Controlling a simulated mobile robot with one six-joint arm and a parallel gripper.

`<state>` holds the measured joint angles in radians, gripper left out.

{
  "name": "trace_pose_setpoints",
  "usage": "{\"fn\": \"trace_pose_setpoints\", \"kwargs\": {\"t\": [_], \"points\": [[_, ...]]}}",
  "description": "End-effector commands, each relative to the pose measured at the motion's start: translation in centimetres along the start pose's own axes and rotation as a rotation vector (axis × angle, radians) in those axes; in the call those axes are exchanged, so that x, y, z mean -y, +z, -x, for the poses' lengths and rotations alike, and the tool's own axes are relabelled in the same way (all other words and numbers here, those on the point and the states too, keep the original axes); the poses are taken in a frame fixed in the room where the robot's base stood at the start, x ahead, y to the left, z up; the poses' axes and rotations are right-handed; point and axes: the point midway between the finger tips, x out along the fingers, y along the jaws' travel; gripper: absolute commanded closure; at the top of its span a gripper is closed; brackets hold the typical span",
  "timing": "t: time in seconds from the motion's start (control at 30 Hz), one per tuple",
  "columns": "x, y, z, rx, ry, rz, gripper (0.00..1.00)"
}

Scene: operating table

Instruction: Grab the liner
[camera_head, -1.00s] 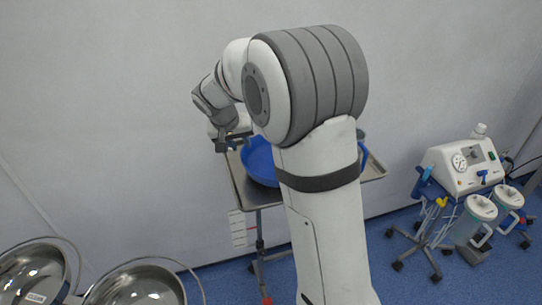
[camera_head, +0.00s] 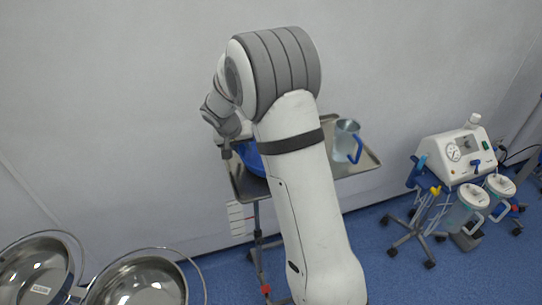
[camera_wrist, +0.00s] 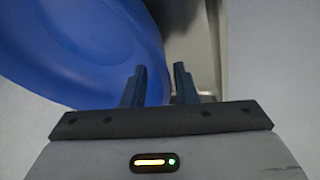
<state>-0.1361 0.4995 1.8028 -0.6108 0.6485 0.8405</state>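No thing in view is plainly marked as the liner. A clear jug-like container with a blue handle (camera_head: 347,141) stands on the right part of the metal tray and may be it. In the head view my gripper (camera_head: 226,152) is at the tray's left end, beside the basin (camera_head: 250,157), which my arm partly hides.
The metal tray (camera_head: 352,168) is on a wheeled stand near the wall. A suction unit (camera_head: 461,151) with lidded canisters (camera_head: 466,207) stands on a wheeled trolley at right. Two steel bowls (camera_head: 137,286) are at lower left. Blue floor is open between tray and trolley.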

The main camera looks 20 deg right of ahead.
Motion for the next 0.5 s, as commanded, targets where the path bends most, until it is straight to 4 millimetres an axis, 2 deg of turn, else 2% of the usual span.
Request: {"fn": "trace_pose_setpoints", "kwargs": {"t": [0.03, 0.3, 0.5], "points": [[-0.02, 0.00, 0.00, 0.000, 0.000, 0.000, 0.79], [-0.06, -0.01, 0.02, 0.000, 0.000, -0.001, 1.00], [-0.08, -0.01, 0.01, 0.000, 0.001, -0.001, 1.00]]}}
